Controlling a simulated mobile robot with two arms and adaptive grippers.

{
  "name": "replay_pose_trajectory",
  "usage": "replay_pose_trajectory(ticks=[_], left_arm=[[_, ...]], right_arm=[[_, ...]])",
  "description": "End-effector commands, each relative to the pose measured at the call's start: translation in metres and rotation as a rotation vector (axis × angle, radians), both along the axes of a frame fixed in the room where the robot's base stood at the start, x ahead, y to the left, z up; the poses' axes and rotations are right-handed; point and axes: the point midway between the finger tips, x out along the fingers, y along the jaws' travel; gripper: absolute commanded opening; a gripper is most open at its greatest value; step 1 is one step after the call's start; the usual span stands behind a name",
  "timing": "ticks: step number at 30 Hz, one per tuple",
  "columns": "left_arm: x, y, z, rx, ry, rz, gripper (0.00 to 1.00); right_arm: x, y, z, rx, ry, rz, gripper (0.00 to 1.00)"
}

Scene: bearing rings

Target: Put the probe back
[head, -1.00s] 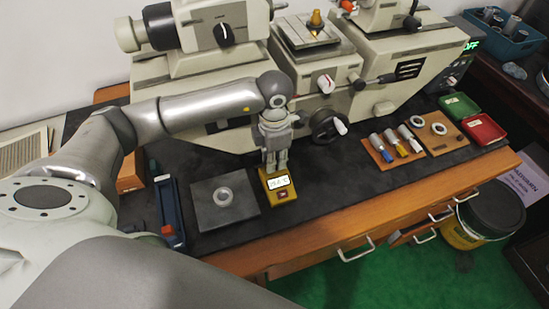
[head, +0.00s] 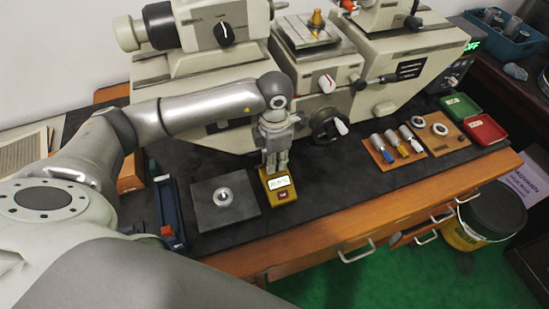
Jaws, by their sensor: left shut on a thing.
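The yellow meter (head: 281,196) with a lit display stands on the dark bench mat, right of a grey plate. My left gripper (head: 277,168) points down at the meter's far end, with its fingers close together. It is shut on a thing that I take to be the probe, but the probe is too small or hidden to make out. I cannot tell whether the probe touches the meter. A metal ring (head: 223,197) lies on the grey plate (head: 241,213). My right gripper is not in view.
The large beige machine (head: 318,103) stands behind the gripper. A wooden board (head: 382,157) with several coloured-handled tools and a second board (head: 458,141) with rings lie to the right. A blue tray-like item (head: 167,215) lies left of the plate. The mat between meter and boards is clear.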

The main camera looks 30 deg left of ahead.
Motion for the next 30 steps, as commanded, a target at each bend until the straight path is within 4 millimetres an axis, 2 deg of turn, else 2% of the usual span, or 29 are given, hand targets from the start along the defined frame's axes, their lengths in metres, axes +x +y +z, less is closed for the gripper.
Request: replay_pose_trajectory(ticks=[5,6,11,23,30], left_arm=[[0.0,0.0,-0.002,0.0,0.0,0.0,0.0],[0.0,0.0,-0.001,0.0,0.0,0.0,0.24],[0.0,0.0,-0.001,0.0,0.0,0.0,0.44],[0.0,0.0,-0.001,0.0,0.0,0.0,0.44],[0.001,0.0,0.015,0.0,-0.001,0.0,0.44]], right_arm=[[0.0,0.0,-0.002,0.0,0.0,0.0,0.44],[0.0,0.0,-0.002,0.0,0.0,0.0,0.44],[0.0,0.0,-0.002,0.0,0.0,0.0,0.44],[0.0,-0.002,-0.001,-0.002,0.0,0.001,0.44],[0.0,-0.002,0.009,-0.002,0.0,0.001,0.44]])
